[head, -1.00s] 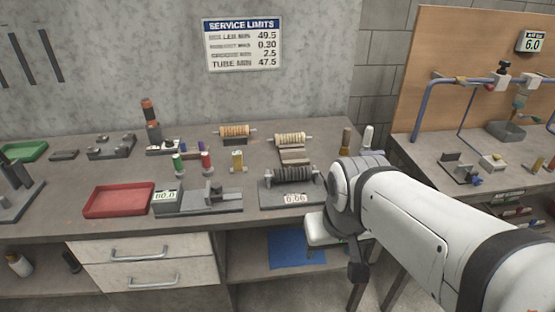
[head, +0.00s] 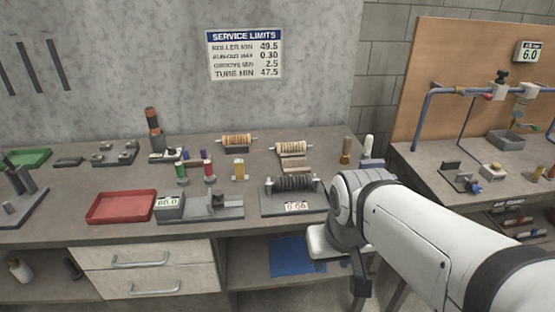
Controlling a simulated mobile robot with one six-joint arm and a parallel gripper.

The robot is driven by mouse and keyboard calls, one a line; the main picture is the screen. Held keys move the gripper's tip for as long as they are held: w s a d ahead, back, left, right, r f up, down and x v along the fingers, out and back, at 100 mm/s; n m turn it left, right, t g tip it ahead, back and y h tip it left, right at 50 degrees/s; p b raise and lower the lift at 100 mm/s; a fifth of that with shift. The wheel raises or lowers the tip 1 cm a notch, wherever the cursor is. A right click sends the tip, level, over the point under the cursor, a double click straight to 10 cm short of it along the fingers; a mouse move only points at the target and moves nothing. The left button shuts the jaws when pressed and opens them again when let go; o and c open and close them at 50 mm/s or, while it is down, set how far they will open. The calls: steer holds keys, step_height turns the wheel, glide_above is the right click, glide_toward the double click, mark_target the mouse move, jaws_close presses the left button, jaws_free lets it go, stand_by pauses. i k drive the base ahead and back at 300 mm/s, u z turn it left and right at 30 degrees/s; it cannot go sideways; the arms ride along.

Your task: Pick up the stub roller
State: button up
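Several roller-like parts are on the workbench in the head view, and I cannot tell for sure which is the stub roller. Two ribbed tan rollers with thin shafts, a left one (head: 238,140) and a right one (head: 289,147), rest at the back. A dark grooved roller (head: 291,183) lies across a fixture with a 0.06 display. A short brown cylinder (head: 346,150) and a white cylinder (head: 367,146) stand upright at the right end. My gripper (head: 360,283) hangs low in front of the bench edge, apart from all of these; its fingers are not clear.
Green, red and yellow small spools stand behind. A green tray (head: 27,158) is far left. A blue mat (head: 297,257) lies on the lower shelf. A second bench (head: 425,160) stands right.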

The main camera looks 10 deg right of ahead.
mark_target(299, 182)
steer(key=k, duration=1.15)
steer(key=z, duration=0.55)
steer(key=i, duration=1.95)
steer(key=u, duration=0.1)
